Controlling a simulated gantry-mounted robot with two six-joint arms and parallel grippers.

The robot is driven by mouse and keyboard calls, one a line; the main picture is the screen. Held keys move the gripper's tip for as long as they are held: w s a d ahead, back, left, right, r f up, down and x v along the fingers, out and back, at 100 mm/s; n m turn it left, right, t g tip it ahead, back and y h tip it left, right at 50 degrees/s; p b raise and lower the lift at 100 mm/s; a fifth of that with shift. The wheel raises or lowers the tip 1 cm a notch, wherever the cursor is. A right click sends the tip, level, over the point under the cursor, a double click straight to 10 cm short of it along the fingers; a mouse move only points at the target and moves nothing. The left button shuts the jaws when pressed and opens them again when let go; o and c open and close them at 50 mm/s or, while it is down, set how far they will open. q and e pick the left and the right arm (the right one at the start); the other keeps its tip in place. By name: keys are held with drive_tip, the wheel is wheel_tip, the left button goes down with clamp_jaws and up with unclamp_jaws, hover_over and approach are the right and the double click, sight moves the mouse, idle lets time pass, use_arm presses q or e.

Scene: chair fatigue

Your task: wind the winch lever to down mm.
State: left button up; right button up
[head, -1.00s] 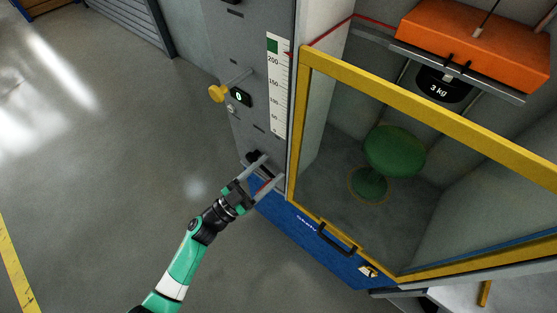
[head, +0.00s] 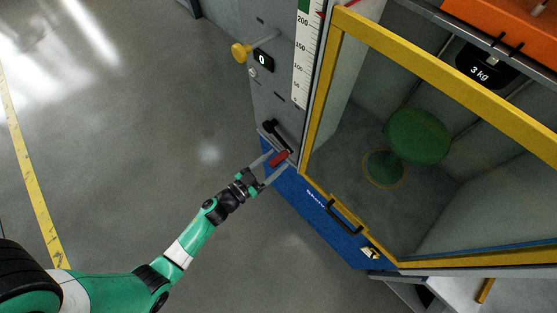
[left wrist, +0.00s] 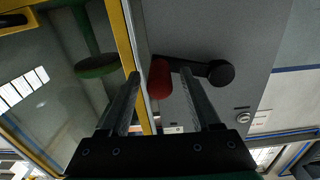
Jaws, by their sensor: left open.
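The winch lever is a black crank (head: 273,132) with a red grip (head: 279,158), low on the grey front panel of the test cabinet. In the left wrist view the black arm (left wrist: 205,69) runs right from the red grip (left wrist: 160,79) to a round black hub. My left gripper (head: 274,166) is open, its two fingers on either side of the red grip; I cannot tell whether they touch it. A white scale (head: 306,62) marked up to 200 is above the lever. My right gripper is not in view.
A yellow-framed clear door (head: 440,72) with a black handle (head: 345,214) stands right of the lever. Behind it are a green stool (head: 418,137) and a black 3 kg weight (head: 487,66). A yellow knob (head: 240,53) juts from the panel. The floor at left is clear.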

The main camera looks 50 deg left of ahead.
use_arm(q)
drive_tip(key=shift+w, duration=0.9)
clamp_jaws()
idle(0.8)
